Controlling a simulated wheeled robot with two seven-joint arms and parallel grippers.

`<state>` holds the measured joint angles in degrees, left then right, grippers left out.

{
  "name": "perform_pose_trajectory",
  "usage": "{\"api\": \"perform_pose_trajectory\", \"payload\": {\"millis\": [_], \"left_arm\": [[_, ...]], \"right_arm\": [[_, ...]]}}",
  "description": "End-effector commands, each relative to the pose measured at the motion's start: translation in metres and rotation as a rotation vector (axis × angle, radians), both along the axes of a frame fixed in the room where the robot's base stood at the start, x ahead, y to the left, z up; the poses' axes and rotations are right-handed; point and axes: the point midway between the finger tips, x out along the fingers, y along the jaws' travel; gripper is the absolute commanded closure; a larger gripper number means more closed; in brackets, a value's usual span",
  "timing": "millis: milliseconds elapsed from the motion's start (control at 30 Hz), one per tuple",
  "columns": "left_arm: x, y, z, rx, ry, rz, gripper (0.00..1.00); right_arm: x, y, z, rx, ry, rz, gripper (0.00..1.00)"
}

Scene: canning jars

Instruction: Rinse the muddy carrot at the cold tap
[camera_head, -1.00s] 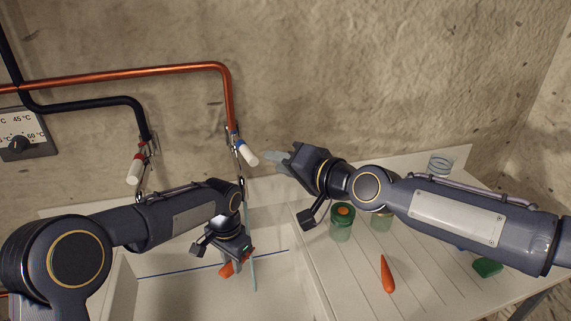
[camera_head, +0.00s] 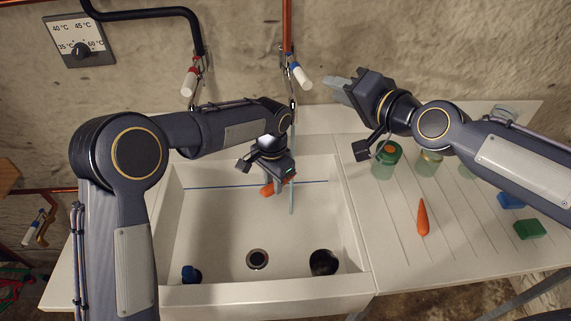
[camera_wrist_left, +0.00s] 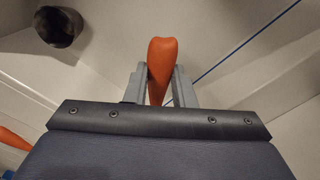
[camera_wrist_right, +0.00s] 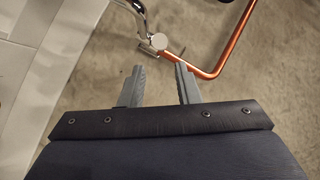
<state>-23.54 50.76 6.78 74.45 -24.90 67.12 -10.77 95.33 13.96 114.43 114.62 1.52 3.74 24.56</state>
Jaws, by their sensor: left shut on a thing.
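My left gripper (camera_head: 271,186) is shut on an orange carrot (camera_head: 267,190) inside the white sink (camera_head: 205,225). The carrot sticks up between the fingers in the left wrist view (camera_wrist_left: 162,62); its visible part looks orange, with no mud that I can make out. A thin water stream (camera_head: 292,165) falls from the cold tap, whose handle (camera_head: 300,76) is blue and white. The stream passes close to the right of the carrot; I cannot tell if it touches. My right gripper (camera_head: 340,90) is open and empty, right of the cold tap handle.
A dark round object (camera_head: 323,262) is near the drain (camera_head: 257,259). The red-handled tap (camera_head: 189,82) is at left.

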Motion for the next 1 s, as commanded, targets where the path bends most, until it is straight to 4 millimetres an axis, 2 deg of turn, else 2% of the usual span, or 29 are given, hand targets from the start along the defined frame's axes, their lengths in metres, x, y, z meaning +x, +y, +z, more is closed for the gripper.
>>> {"api": "perform_pose_trajectory", "payload": {"millis": [167, 400, 433, 567, 700, 900, 1000], "left_arm": [[0.000, 0.000, 0.000, 0.000, 0.000, 0.000, 0.90], [0.000, 0.000, 0.000, 0.000, 0.000, 0.000, 0.90], [0.000, 0.000, 0.000, 0.000, 0.000, 0.000, 0.90], [0.000, 0.000, 0.000, 0.000, 0.000, 0.000, 0.90], [0.000, 0.000, 0.000, 0.000, 0.000, 0.000, 0.90], [0.000, 0.000, 0.000, 0.000, 0.000, 0.000, 0.90], [0.000, 0.000, 0.000, 0.000, 0.000, 0.000, 0.90]], "right_arm": [[0.000, 0.000, 0.000, 0.000, 0.000, 0.000, 0.70], [0.001, -0.002, 0.003, 0.009, 0.002, 0.003, 1.00], [0.002, -0.005, 0.005, 0.017, 0.004, 0.007, 1.00], [0.010, -0.028, 0.022, 0.093, 0.035, 0.053, 1.00], [0.023, -0.064, 0.031, 0.207, 0.102, 0.155, 1.00], [0.039, -0.097, 0.014, 0.322, 0.191, 0.304, 1.00], [0.043, -0.102, 0.007, 0.346, 0.214, 0.350, 1.00]]}}
